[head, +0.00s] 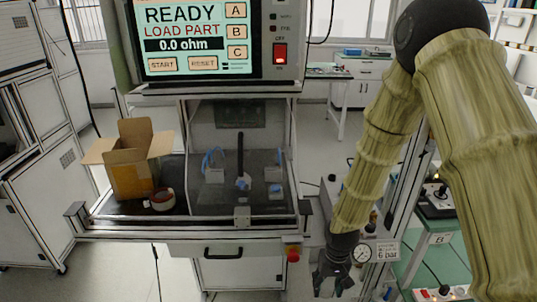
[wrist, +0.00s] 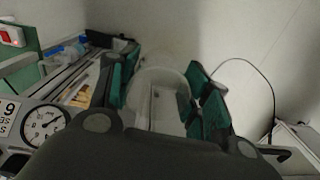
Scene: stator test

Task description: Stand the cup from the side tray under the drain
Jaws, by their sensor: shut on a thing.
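My gripper (head: 335,274) hangs low at the lower right of the head view, beside a round gauge. In the wrist view its two green-padded fingers stand either side of a pale, translucent cup (wrist: 160,82). They are shut on it, and I look into its open top. The cup cannot be made out in the head view. I cannot pick out the drain in either view. Which surface is the side tray is not clear; a narrow shelf with small items (wrist: 85,88) lies left of the gripper in the wrist view.
The gauge (head: 362,253) with a 6 bar label is close to my gripper and also shows in the wrist view (wrist: 42,124). The test bench (head: 200,232) holds an open cardboard box (head: 130,165) and a tape roll (head: 162,199). A cable (wrist: 262,75) hangs at right; pale floor lies below.

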